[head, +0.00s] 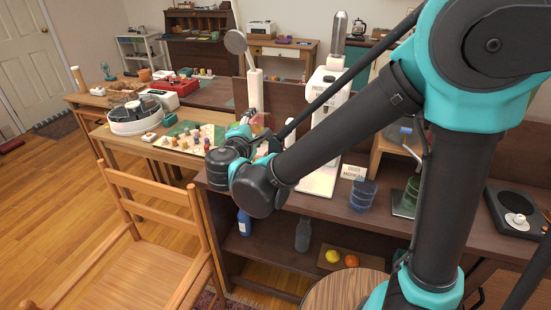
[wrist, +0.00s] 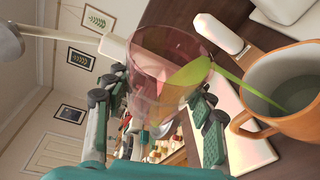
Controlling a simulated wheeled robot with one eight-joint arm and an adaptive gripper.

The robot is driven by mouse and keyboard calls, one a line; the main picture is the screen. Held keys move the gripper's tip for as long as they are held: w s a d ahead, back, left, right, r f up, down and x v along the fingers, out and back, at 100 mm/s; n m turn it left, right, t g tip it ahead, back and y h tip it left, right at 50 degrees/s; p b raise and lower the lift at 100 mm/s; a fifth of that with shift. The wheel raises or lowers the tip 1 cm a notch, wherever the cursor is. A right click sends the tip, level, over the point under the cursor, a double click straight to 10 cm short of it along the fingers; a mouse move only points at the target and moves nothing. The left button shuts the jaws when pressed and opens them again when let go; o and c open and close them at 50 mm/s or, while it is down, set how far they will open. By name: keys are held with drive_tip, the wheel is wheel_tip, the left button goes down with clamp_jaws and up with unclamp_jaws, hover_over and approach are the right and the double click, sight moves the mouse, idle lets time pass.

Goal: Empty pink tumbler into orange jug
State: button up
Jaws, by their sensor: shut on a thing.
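My gripper (wrist: 155,106) is shut around a clear pink tumbler (wrist: 165,55), with one pad on each side. The tumbler is tipped over in the wrist view. Green liquid (wrist: 190,74) lies at its lip and runs in a thin stream into the orange jug (wrist: 290,122). The jug stands at the right of the wrist view, its mouth close to the tumbler's lip and apart from it. Part of the jug is cut off by the frame. In the head view, the tumbler (head: 260,121) shows small beside my gripper (head: 245,130); my arm mostly hides the jug.
A blue glass (head: 362,195) and a sign (head: 353,172) stand on the dark counter right of my arm. A white dispenser (head: 327,95) rises behind. A board with game pieces (head: 195,138) lies to the left. A wooden chair (head: 150,235) stands in front.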

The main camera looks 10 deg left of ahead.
drive_tip(key=shift+s+d+f+m, duration=0.15)
drive_tip(key=shift+d+f+m, duration=0.35)
drive_tip(key=shift+f, duration=0.3)
drive_tip(key=shift+d+f+m+t, duration=0.1)
drive_tip(key=shift+f+m+t, duration=0.2)
drive_tip(key=shift+m+t, duration=0.25)
idle(0.3)
